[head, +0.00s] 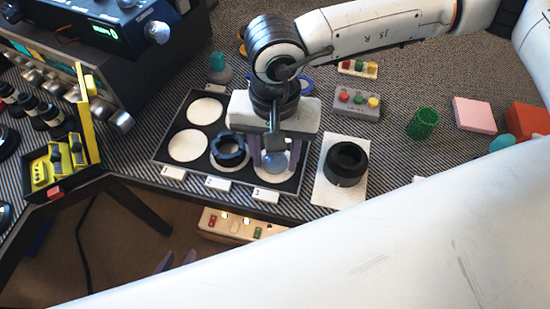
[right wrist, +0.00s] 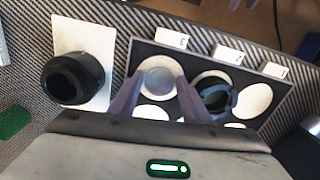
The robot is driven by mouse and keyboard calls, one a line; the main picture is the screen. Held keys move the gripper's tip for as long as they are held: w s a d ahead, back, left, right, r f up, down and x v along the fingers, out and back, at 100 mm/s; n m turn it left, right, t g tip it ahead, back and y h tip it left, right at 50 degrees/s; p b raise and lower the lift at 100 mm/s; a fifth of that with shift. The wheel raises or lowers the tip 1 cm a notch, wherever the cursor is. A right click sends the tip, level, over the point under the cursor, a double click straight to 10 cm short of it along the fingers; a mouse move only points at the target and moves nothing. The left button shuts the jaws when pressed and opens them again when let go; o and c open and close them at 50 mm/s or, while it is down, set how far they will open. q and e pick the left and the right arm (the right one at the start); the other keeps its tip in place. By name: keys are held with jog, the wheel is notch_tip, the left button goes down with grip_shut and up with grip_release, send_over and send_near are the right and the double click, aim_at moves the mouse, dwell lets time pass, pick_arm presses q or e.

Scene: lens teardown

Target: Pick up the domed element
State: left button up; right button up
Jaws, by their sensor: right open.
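The domed element (head: 273,163), a pale translucent disc, lies on the white circle by label 3 in the dark tray (head: 233,188). It also shows in the right wrist view (right wrist: 158,76), between the fingers. My right gripper (head: 275,160) is open, pointing down over it, one finger on either side. I cannot tell whether the fingers touch it. My left gripper (head: 177,262) shows only as two purple fingertips, apart, near the bottom edge of the head view; my white arm hides the rest.
A black notched ring (head: 229,149) sits on the circle by label 2. A black lens barrel (head: 347,162) stands on a white card (head: 328,192) right of the tray. A yellow-and-black toolbox (head: 62,165) is left.

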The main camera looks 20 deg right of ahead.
jog(key=shift+f, duration=0.1)
jog(key=shift+c, duration=0.3)
jog(key=c, duration=0.6)
jog(key=shift+c, duration=0.2)
